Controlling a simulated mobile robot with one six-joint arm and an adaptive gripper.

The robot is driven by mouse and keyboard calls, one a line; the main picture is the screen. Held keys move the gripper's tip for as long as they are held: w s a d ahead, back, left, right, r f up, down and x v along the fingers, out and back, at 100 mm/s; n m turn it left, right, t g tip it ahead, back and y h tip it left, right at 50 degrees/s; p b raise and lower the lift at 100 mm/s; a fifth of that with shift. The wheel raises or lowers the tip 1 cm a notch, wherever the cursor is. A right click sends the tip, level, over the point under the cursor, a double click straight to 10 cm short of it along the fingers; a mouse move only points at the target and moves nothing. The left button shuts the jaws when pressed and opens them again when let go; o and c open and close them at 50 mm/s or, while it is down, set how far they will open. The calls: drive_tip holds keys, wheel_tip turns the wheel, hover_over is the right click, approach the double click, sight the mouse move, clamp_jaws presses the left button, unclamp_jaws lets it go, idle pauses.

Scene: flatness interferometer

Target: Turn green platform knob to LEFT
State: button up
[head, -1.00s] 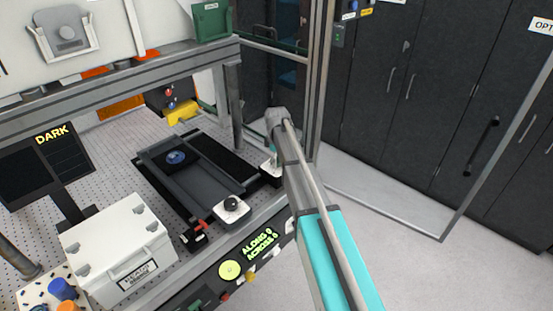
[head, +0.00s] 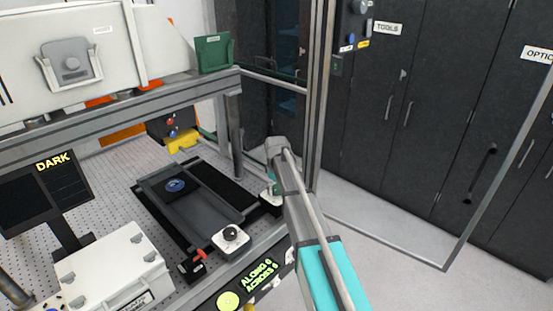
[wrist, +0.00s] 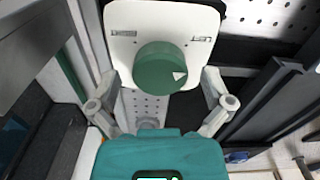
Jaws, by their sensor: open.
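The green knob (wrist: 161,70) shows in the wrist view, round, with a white triangular mark on its lower right side. It sits on a white plate (wrist: 165,18) with two small upside-down labels, one reading LEFT on the picture's right, the other seemingly RIGHT on its left. My gripper (wrist: 160,86) is open, with one finger on each side of the knob's lower part. Gaps show between fingers and knob, and I see no contact. In the head view the knob is mostly hidden by my arm, near the platform's right corner.
A black knob on a white plate (head: 231,236) stands at the platform's front. The dark platform (head: 190,200) carries a blue disc (head: 176,185). A frame post (head: 320,100) rises close behind my arm. A white case (head: 115,265) sits at left.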

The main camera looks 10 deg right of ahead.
sight(276, 188)
drive_tip(key=m, duration=0.5)
drive_tip(key=shift+m, duration=0.4)
drive_tip(key=m, duration=1.5)
drive_tip(key=shift+m, duration=0.4)
wheel_tip(276, 188, up, 14)
drive_tip(key=p, duration=1.3)
drive_tip(key=shift+p, duration=0.4)
drive_tip(key=shift+f, duration=0.1)
